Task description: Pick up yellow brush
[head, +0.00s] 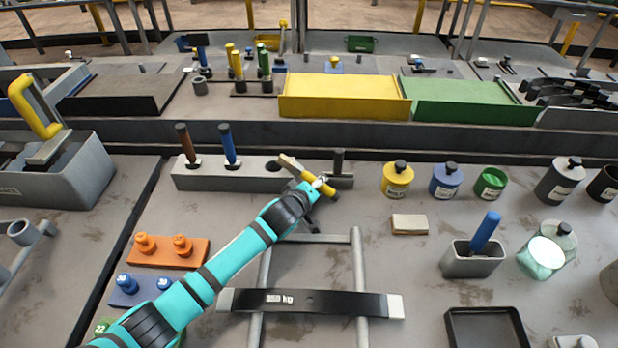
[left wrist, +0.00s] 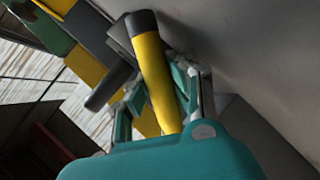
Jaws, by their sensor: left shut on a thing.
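My left gripper (head: 320,184) is shut on the yellow brush (head: 308,179), above the right end of the grey holder block. The brush lies tilted across the jaws, with its pale end towards the upper left. In the left wrist view its yellow handle with a black end (left wrist: 154,78) runs between the fingers of the gripper (left wrist: 163,95). I cannot tell whether the brush still touches the block. My right gripper is not in view.
The grey holder block (head: 245,178) holds a brown-handled tool (head: 185,142) and a blue-handled tool (head: 228,143). A dark post (head: 338,161) stands close to the brush. Lidded pots, including a yellow one (head: 397,182), stand to the right. A 350 kg bar (head: 300,303) lies in front.

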